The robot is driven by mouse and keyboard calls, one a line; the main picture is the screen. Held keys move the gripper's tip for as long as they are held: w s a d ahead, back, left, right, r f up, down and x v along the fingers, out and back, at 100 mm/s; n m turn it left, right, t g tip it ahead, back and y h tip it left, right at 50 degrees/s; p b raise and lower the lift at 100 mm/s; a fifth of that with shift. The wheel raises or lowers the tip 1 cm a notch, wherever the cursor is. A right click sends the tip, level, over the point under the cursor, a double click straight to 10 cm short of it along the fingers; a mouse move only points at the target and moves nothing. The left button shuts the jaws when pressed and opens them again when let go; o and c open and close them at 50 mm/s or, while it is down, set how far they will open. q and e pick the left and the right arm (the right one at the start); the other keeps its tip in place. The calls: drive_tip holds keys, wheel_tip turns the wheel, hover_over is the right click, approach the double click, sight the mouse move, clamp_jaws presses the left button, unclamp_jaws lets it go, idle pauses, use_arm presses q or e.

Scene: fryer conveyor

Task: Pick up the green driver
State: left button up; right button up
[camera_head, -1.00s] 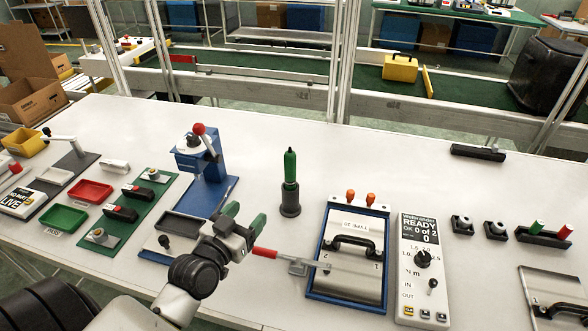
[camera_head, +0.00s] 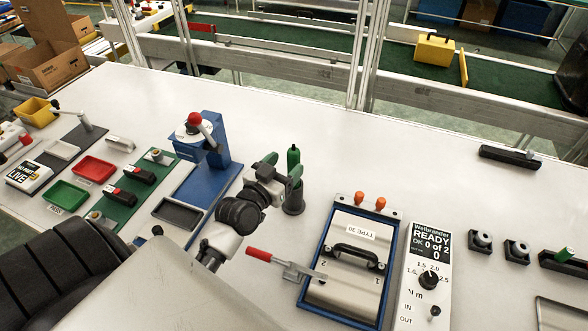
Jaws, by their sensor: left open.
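The green driver (camera_head: 293,156) stands upright in a dark round holder (camera_head: 293,204) near the middle of the bench. My left gripper (camera_head: 284,168) is open, with green pads on its fingers, and is right beside the driver. Its near finger overlaps the driver's lower part in the picture, so I cannot tell whether they touch or whether the driver is between the fingers. My right gripper is not in view.
Just left is a blue press stand (camera_head: 212,150) with a red knob. Right of my left arm are a red-handled clamp (camera_head: 285,264), a blue-framed TYPE 30 fixture (camera_head: 350,284) and the Wellbrander box (camera_head: 427,285). White bench (camera_head: 330,135) lies clear behind the driver.

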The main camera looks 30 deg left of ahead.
sight(298, 154)
use_arm(q)
drive_tip(key=w+p, duration=0.1)
drive_tip(key=w, duration=0.3)
drive_tip(key=shift+w+d+p, duration=0.15)
drive_tip(key=shift+w+p, duration=0.15)
drive_tip(key=shift+p, duration=0.05)
drive_tip(key=shift+w+f, duration=0.2)
drive_tip(key=shift+w, duration=0.25)
drive_tip(key=shift+r, duration=0.1)
clamp_jaws()
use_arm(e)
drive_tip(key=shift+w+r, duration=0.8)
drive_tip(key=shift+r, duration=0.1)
